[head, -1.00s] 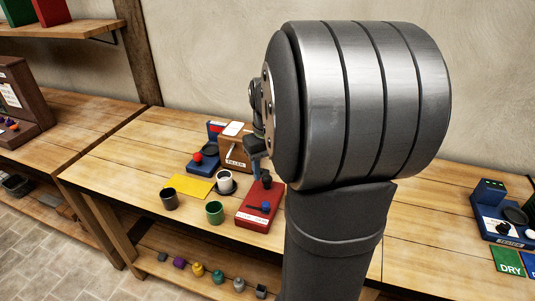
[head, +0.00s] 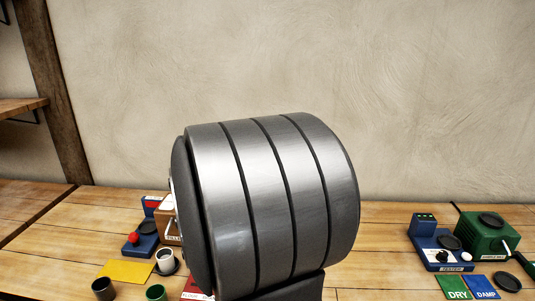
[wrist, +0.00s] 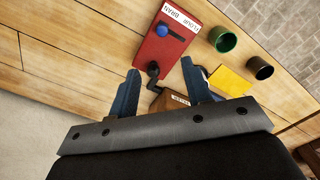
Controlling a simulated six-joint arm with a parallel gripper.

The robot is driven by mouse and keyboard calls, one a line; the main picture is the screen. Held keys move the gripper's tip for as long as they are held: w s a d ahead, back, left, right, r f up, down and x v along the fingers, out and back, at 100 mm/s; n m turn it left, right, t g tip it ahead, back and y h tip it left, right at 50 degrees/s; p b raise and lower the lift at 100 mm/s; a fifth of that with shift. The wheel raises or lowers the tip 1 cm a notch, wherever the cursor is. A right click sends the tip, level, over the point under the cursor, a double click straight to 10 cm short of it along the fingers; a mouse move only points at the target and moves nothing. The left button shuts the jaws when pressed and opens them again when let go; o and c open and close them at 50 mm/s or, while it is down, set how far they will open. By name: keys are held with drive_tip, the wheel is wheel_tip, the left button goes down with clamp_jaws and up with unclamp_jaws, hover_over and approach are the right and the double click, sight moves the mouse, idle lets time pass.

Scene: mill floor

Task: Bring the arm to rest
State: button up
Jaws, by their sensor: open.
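My gripper (wrist: 160,82) shows in the wrist view with its two blue-grey fingers spread apart, and nothing is seen held between them. It is over the bench, by the red box (wrist: 168,38) with a blue knob and a flour and bran label. A black knob (wrist: 153,70) at the box's end shows between the fingertips; I cannot tell how far below them it is. In the head view my large grey arm joint fills the middle and hides the gripper.
The blue tester (head: 440,256), green sample mill (head: 487,233), DRY card (head: 454,287) and DAMP card (head: 482,287) are right.

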wheel_tip(320, 180, down, 17)
drive_tip(key=shift+r, duration=0.1)
drive_tip(key=shift+a, duration=0.3)
drive_tip(key=shift+r, duration=0.1)
